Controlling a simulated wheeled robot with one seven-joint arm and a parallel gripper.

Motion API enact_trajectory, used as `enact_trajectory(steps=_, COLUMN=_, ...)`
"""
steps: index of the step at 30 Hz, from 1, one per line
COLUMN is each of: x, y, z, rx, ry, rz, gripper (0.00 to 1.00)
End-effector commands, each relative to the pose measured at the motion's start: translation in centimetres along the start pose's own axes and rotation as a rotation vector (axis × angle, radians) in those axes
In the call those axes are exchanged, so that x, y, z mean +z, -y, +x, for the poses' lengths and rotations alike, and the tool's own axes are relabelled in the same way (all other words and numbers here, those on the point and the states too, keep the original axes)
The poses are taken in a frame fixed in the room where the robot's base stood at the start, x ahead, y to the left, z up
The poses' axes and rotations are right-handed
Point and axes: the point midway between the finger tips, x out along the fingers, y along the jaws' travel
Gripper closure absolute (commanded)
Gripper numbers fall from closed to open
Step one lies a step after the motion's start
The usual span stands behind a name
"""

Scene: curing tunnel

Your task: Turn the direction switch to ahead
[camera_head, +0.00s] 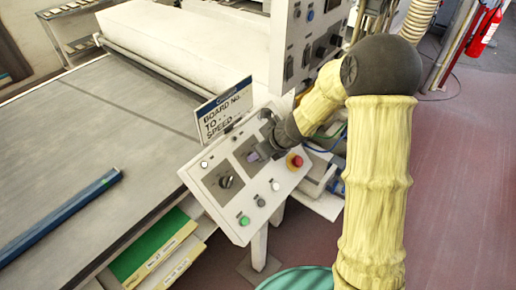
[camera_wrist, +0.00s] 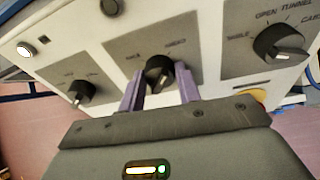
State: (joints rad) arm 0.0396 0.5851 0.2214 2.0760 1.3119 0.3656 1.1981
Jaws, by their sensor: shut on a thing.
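The direction switch (camera_wrist: 159,72) is a black rotary knob on a grey plate, in the middle of three knobs in the wrist view. Small lettering above it is too blurred to read surely; the right-hand word looks like "AHEAD". A pale mark shows on the knob, but I cannot tell its exact setting. My gripper (camera_wrist: 160,84) has its two purple fingers on either side of this knob and is shut on it. In the head view my gripper (camera_head: 256,153) reaches down to the sloping control panel (camera_head: 207,195) and hides most of the switch.
A second knob (camera_head: 226,182) sits left of the switch, and a third (camera_wrist: 280,43) on the right has tunnel lettering. A red stop button (camera_head: 294,161) is close right of my gripper. A sign (camera_head: 224,108) stands behind the panel.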

Motion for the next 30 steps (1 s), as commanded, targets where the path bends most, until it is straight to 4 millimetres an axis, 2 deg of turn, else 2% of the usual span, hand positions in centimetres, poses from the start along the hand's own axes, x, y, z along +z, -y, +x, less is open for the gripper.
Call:
enact_trajectory(steps=7, x=0.11, y=0.08, z=-0.1, rx=0.016, ry=0.007, rz=0.09, gripper=0.9)
enact_trajectory(steps=21, x=0.07, y=0.1, z=-0.03, rx=0.019, ry=0.009, rz=0.109, gripper=0.9)
enact_trajectory(steps=22, x=0.07, y=0.1, z=-0.03, rx=0.019, ry=0.008, rz=0.109, gripper=0.65)
enact_trajectory(steps=25, x=0.06, y=0.09, z=-0.03, rx=0.019, ry=0.008, rz=0.109, gripper=0.45)
enact_trajectory(steps=30, x=0.03, y=0.08, z=-0.01, rx=0.019, ry=0.007, rz=0.108, gripper=0.45)
